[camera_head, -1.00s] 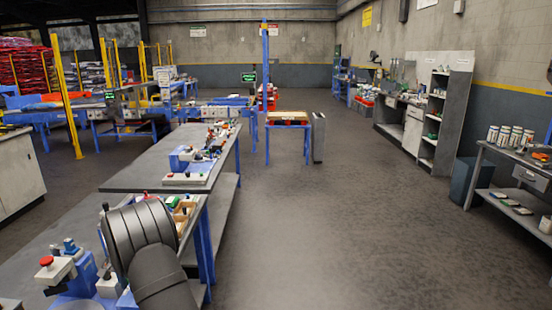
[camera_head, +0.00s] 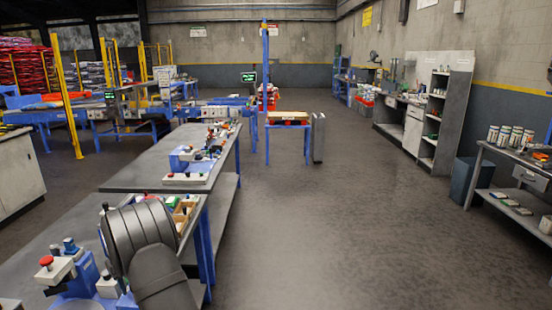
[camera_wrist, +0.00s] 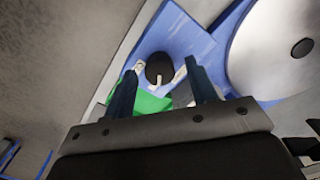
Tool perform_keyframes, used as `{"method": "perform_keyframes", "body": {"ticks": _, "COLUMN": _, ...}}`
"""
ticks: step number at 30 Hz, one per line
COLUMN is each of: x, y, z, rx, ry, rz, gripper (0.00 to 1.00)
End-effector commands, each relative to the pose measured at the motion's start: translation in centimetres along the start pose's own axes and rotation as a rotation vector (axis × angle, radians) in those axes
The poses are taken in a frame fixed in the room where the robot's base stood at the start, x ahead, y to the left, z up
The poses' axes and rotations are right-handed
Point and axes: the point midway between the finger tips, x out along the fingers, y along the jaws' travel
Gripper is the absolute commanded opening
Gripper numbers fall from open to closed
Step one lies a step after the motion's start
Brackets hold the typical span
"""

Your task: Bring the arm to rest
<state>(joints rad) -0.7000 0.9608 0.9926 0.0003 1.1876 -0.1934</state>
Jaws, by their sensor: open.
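My gripper (camera_wrist: 160,88) shows in the wrist view with its two dark fingers spread apart, open. Nothing is held between the fingers. Beyond them are a blue surface (camera_wrist: 185,45), a round black part and a green piece (camera_wrist: 152,102), which I cannot identify. In the head view a grey link of my arm stands at the lower left, over the near workbench (camera_head: 60,225); the gripper itself does not show there.
A blue device with a red button (camera_head: 47,261) stands beside my arm. A second bench (camera_head: 140,172) with small devices lies beyond it. A small blue-legged table (camera_head: 288,120) is farther off. Shelves (camera_head: 440,115) and a side bench (camera_head: 515,165) line the right. The middle floor is clear.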

Motion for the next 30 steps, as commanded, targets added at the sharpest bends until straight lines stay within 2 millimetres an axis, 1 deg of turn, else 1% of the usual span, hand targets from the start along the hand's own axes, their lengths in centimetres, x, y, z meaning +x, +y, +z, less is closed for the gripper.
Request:
{"method": "perform_keyframes", "body": {"ticks": 4, "x": -0.1, "y": 0.0, "z": 0.0, "rx": -0.098, "ry": 0.003, "rz": -0.001, "gripper": 0.52}}
{"method": "perform_keyframes", "body": {"ticks": 6, "x": -1.4, "y": 0.0, "z": -0.1, "rx": -0.093, "ry": 0.004, "rz": 0.000, "gripper": 0.52}}
{"method": "perform_keyframes", "body": {"ticks": 12, "x": -2.8, "y": 0.0, "z": 0.0, "rx": -0.090, "ry": 0.002, "rz": -0.001, "gripper": 0.52}}
{"method": "perform_keyframes", "body": {"ticks": 30, "x": -2.9, "y": 0.0, "z": 0.0, "rx": -0.089, "ry": 0.001, "rz": -0.001, "gripper": 0.52}}
